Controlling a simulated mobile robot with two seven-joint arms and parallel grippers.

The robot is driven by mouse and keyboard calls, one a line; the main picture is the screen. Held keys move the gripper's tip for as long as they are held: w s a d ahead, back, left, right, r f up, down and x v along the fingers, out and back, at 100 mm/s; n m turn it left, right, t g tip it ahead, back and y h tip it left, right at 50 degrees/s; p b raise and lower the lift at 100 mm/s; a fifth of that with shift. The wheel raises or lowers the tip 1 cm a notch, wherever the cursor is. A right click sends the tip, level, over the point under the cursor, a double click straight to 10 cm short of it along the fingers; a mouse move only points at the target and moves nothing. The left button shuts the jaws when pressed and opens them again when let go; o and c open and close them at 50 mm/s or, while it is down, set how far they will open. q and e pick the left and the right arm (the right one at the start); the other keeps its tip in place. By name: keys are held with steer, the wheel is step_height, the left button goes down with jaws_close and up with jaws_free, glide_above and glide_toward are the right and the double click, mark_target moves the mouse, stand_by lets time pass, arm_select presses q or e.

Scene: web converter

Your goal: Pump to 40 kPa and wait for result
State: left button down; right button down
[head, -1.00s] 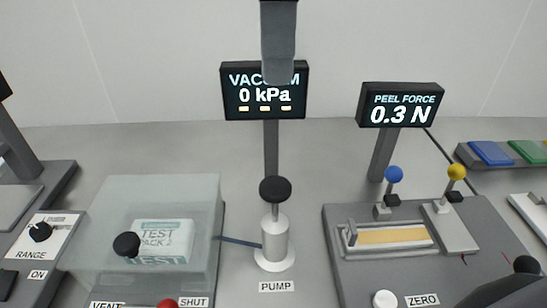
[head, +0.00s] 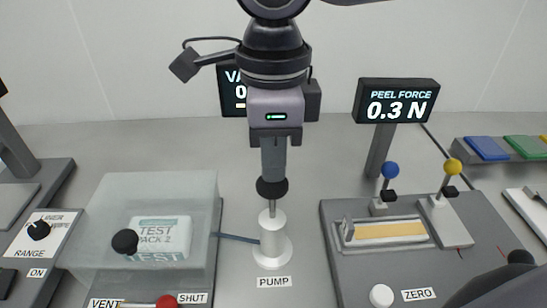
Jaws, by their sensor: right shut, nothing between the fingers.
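The pump (head: 272,243) is a white cylinder with a thin rod and a round black knob (head: 272,189) on top, labelled PUMP. The knob stands raised above the cylinder. My right gripper (head: 272,176) is shut and empty, pointing down, with its tips at the top of the knob; I cannot tell for certain whether they touch it. The vacuum display (head: 231,92) is mostly hidden behind my right arm; only "VA" and a leading "0" show. The clear chamber (head: 205,190) is closed over test pack 2 (head: 160,235). My left gripper is not in view.
The vent lever's red knob (head: 166,302) lies by the SHUT label. The peel force display (head: 396,101) reads 0.3 N above the peel station (head: 345,275) at right. Blue (head: 486,148) and green (head: 523,147) pads lie far right. Bench around the pump is clear.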

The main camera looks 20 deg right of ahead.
mark_target(273, 186)
steer(key=shift+f, duration=0.45)
